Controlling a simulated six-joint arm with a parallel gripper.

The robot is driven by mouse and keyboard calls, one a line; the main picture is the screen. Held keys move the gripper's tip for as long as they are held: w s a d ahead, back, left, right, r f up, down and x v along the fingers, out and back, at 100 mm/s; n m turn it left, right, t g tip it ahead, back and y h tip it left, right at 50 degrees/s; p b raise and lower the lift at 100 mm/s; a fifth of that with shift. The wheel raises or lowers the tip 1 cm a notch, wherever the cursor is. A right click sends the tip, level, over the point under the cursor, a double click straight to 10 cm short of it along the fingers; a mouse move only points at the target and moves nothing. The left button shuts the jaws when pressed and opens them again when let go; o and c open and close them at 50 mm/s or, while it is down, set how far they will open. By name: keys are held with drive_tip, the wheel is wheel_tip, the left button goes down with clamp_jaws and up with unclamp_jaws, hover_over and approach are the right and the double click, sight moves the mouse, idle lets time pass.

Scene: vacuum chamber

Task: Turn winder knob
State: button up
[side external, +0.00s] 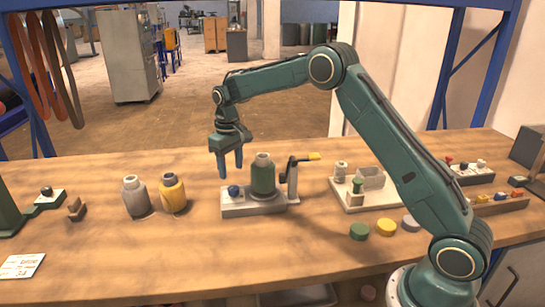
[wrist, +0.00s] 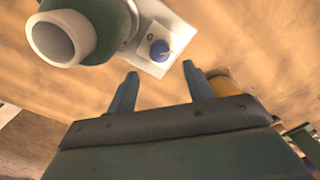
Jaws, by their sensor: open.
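The winder is a pale block base (side external: 262,208) on the wooden bench, with a dark green bottle-shaped body (side external: 263,176) upright on it. A blue knob (side external: 234,191) sits on the left end of the base. A crank with a yellow handle (side external: 313,157) stands at the right end. My gripper (side external: 230,176) points down, open and empty, above and close to the blue knob. In the wrist view the blue knob (wrist: 159,49) lies beyond my gripper's fingertips (wrist: 159,68), roughly centred between them and apart from both. The green body's open pale mouth (wrist: 53,38) shows at upper left.
Grey (side external: 136,196) and yellow (side external: 173,192) bottles stand left of the winder. A pale fixture tray (side external: 368,192) stands right, with green (side external: 359,231) and yellow (side external: 386,227) caps before it. The front middle of the bench is clear.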

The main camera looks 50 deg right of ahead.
sight(233, 187)
wheel_tip(233, 187, up, 7)
idle(0.4)
idle(0.4)
drive_tip(key=n, duration=0.6)
drive_tip(key=shift+s+r, duration=0.1)
drive_tip(key=shift+r, duration=0.05)
wheel_tip(233, 187, down, 14)
drive_tip(key=shift+r, duration=0.1)
idle(0.7)
drive_tip(key=c, duration=1)
